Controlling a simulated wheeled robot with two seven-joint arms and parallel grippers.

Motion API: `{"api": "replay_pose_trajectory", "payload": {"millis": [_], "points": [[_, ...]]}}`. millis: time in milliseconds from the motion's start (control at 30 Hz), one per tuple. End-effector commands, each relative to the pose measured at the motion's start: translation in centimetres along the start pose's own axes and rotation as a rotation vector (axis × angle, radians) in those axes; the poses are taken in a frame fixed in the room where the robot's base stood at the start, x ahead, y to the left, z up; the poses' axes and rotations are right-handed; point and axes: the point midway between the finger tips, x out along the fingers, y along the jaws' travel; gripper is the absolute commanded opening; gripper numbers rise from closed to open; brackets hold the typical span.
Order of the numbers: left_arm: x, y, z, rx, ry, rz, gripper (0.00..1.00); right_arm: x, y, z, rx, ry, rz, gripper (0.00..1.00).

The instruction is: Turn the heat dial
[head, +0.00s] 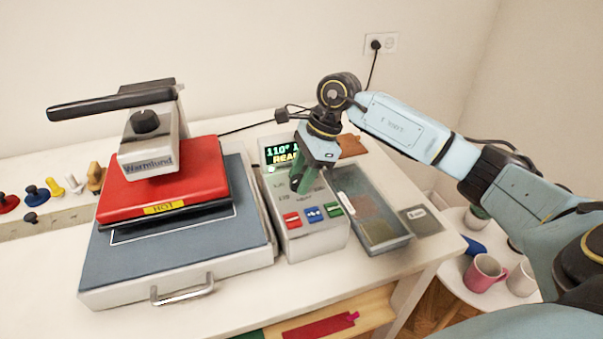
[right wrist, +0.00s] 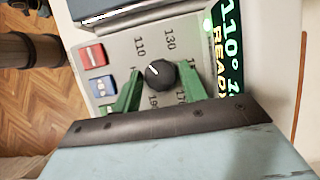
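The heat dial is a round black knob (right wrist: 160,74) with a white mark, on the face of the grey control box (head: 318,239). Printed numbers such as 110 and 130 ring it, and the mark points roughly toward 110. My right gripper (head: 302,181) is over the box and hides the dial in the head view. In the right wrist view its green fingers (right wrist: 160,80) are open, one on each side of the dial, with small gaps visible. The display (right wrist: 228,45) shows 110° and READY, partly cut off. My left gripper is not in view.
A heat press with a red upper plate (head: 165,188) and a black-knobbed head stands left of the box. Red, blue and green buttons (head: 313,214) are on the box's front. A grey tray (head: 385,236) is close on the right. Mugs (head: 484,273) stand on a side table.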

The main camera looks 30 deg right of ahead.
Motion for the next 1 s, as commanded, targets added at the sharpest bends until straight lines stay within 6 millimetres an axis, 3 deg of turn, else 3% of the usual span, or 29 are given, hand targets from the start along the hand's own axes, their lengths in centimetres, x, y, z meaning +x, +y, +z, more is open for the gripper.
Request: {"api": "replay_pose_trajectory", "payload": {"millis": [33,233,667,1000], "points": [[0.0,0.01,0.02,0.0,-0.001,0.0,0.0,-0.02,0.0,-0.01,0.0,0.0,0.0,0.35],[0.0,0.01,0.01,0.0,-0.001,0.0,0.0,-0.03,0.0,-0.02,0.0,0.0,0.0,0.11],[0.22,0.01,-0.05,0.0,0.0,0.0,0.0,-0.03,0.09,-0.06,0.097,0.001,-0.042,0.11],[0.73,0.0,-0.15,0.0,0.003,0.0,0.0,0.02,0.28,-0.05,0.362,0.001,-0.152,0.11]]}}
